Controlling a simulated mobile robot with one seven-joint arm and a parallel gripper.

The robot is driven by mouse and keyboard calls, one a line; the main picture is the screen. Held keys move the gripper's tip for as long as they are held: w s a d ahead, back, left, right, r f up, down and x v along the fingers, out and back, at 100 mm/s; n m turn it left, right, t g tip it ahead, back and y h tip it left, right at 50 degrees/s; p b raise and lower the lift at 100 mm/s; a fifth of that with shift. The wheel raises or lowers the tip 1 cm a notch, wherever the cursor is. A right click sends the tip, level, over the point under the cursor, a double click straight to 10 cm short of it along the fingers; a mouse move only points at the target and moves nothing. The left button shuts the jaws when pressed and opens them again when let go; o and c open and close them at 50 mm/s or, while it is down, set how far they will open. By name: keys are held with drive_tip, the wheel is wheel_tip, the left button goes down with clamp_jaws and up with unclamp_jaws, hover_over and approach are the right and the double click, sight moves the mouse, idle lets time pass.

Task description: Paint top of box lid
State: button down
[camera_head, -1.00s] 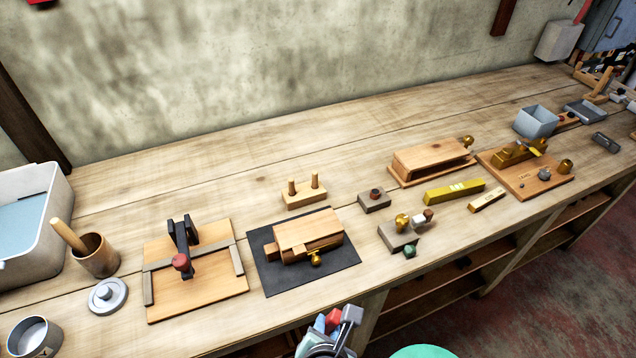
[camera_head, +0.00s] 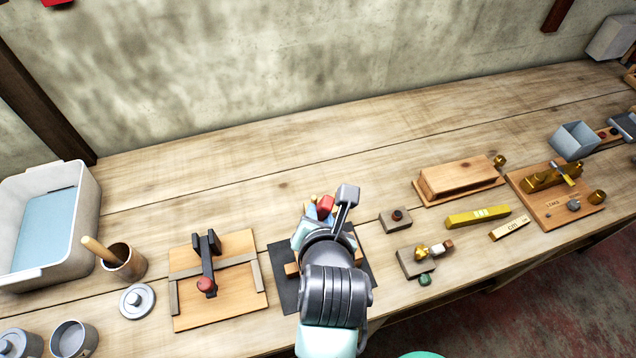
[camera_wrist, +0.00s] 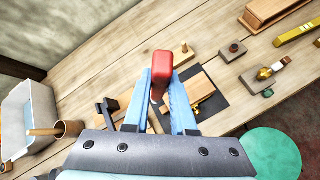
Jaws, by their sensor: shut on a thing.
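A wooden box (camera_wrist: 198,92) lies on a dark mat (camera_wrist: 232,92) in the wrist view. In the head view my arm hides most of the box, and the mat (camera_head: 283,264) shows at both sides. My gripper (camera_head: 322,212) is above the mat in the head view, shut on a red object (camera_head: 326,204). In the wrist view the red object (camera_wrist: 162,66) sits between the blue fingers of my gripper (camera_wrist: 165,88). Its lower part is hard to make out. A brown cup (camera_head: 125,265) with a wooden handle (camera_head: 98,248) in it stands at the left.
A clamp fixture (camera_head: 215,280) on a wooden board stands left of the mat. A grey knobbed lid (camera_head: 137,301), an open tin (camera_head: 73,340) and a white basin (camera_head: 85,205) are further left. Small blocks (camera_head: 414,262) and a yellow bar (camera_head: 478,216) lie right. The bench's back strip is clear.

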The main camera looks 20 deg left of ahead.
drive_tip(key=shift+s+f+b, duration=0.2)
drive_tip(key=shift+f+b, duration=0.05)
drive_tip(key=shift+b, duration=0.1)
wheel_tip(320, 180, down, 4)
drive_tip(key=b, duration=0.4)
drive_tip(key=shift+s+d+f, duration=0.1)
drive_tip(key=shift+f, duration=0.05)
